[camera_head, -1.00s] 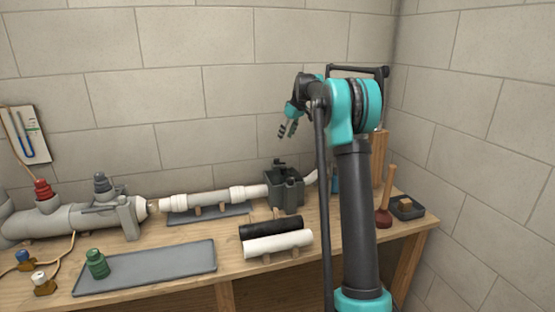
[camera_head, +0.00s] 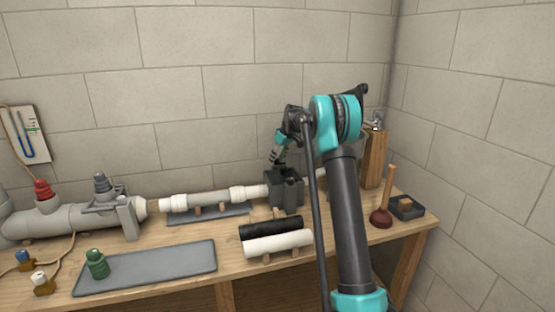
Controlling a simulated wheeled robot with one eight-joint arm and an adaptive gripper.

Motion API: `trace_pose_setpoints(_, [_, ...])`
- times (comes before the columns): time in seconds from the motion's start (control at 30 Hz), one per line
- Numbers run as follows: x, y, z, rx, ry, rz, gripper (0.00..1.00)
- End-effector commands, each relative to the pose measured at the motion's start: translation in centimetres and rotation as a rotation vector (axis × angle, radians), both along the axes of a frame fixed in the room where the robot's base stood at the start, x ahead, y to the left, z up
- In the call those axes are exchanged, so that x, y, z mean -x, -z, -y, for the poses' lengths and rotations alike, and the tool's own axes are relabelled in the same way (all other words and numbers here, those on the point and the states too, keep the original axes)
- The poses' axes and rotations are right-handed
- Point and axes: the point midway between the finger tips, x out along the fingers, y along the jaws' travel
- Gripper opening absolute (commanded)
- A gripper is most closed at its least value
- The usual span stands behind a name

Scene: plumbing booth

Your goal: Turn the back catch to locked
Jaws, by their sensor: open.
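A dark grey box-like holder (camera_head: 289,194) stands on the bench at the right end of the white pipe (camera_head: 208,199). My gripper (camera_head: 275,160) is just above the back left of this holder, with its fingers pointing down. The fingers are open and look empty. The back catch cannot be made out; a small dark part on top of the holder is covered by the gripper. I cannot tell whether the fingers touch the holder.
A black tube (camera_head: 270,229) and a white tube (camera_head: 278,243) lie in front of the holder. A grey mat (camera_head: 150,268) lies at the front left.

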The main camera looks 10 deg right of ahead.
Motion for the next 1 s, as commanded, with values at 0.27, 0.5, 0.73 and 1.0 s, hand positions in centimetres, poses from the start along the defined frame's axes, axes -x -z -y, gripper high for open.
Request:
trace_pose_setpoints(0.27, [0.00,-0.01,-0.01,0.000,0.000,0.000,0.34])
trace_pose_setpoints(0.5, [0.02,-0.01,-0.01,0.000,0.000,0.000,0.04])
trace_pose_setpoints(0.73, [0.04,-0.01,-0.02,0.000,0.009,-0.001,0.00])
trace_pose_setpoints(1.0, [0.08,-0.01,-0.09,0.000,0.105,-0.001,0.00])
